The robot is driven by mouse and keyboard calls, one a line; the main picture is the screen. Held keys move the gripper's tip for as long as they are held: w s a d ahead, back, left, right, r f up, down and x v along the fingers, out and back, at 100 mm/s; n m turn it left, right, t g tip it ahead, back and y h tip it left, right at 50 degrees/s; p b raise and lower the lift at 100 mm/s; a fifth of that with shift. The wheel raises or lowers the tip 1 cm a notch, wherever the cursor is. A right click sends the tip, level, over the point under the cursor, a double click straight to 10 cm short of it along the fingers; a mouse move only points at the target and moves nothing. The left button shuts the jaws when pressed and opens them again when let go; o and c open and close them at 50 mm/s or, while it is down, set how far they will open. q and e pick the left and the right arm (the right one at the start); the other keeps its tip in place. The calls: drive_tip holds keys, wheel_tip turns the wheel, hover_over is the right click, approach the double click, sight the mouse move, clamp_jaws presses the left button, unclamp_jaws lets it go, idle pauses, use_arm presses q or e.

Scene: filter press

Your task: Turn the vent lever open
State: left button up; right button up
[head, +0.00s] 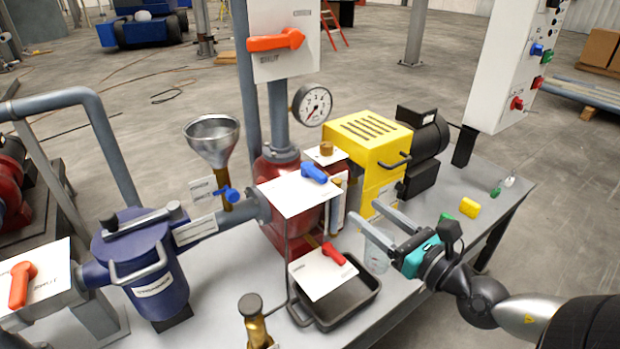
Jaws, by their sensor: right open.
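Several levers show, and their labels are too small to tell which is the vent lever. A blue lever (314,173) sits on a white plate above the red pump body (275,232). Another blue lever (229,194) is on the pipe below the metal funnel (212,135). A red lever (333,254) is on a tilted white plate over a dark tray (362,292). Orange levers are on the upper panel (277,40) and at far left (21,284). My right gripper (365,211) is open and empty, right of the red pump, touching no lever. My left gripper is out of view.
A clear beaker (377,252) stands just below my right gripper's fingers. A yellow guard (370,150) and black motor stand behind it. A blue strainer (150,265) is at left, a brass valve (254,320) in front.

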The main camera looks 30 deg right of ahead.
sight(325, 179)
drive_tip(key=shift+w+a+p, duration=0.15)
drive_tip(key=shift+w, duration=2.35)
drive_tip(key=shift+w+a+p, duration=0.15)
drive_tip(key=shift+w+a, duration=0.05)
drive_tip(key=shift+w, duration=2.25)
drive_tip(key=shift+w+a+p, duration=0.15)
drive_tip(key=shift+w, duration=2.35)
drive_tip(key=shift+c, duration=0.4)
clamp_jaws()
